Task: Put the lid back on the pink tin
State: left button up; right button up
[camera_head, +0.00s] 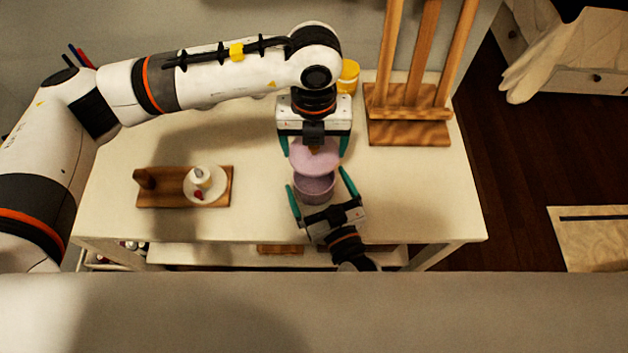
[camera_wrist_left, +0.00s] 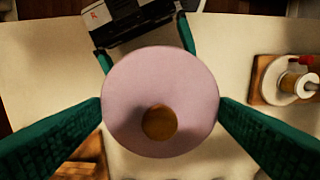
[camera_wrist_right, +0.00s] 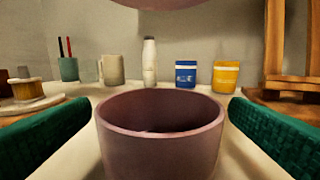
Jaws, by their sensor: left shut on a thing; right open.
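The round pink lid (camera_head: 322,160) is held level by my left gripper (camera_head: 314,150), whose green fingers are shut on its rim. In the left wrist view the lid (camera_wrist_left: 160,80) fills the middle, with a round brown knob, and hides the tin. The open pink tin (camera_head: 314,189) stands upright on the table, just below and nearer than the lid. My right gripper (camera_head: 317,178) is open, its fingers on either side of the tin. In the right wrist view the tin (camera_wrist_right: 160,150) sits between them with visible gaps, and the lid's underside (camera_wrist_right: 155,3) shows above.
A wooden board (camera_head: 160,185) with a white spool (camera_head: 203,180) lies left on the white table (camera_head: 265,222). A wooden stand (camera_head: 410,130) is back right. A yellow pot (camera_wrist_right: 226,76), blue pot (camera_wrist_right: 186,74), bottle (camera_wrist_right: 149,62) and mug (camera_wrist_right: 111,70) line the back. The right front table is clear.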

jog(key=shift+x, duration=1.4)
jog(key=c, duration=1.5)
pick_arm(q)
jog(key=shift+f, duration=2.5)
pick_arm(e)
jog(key=shift+o, duration=0.2)
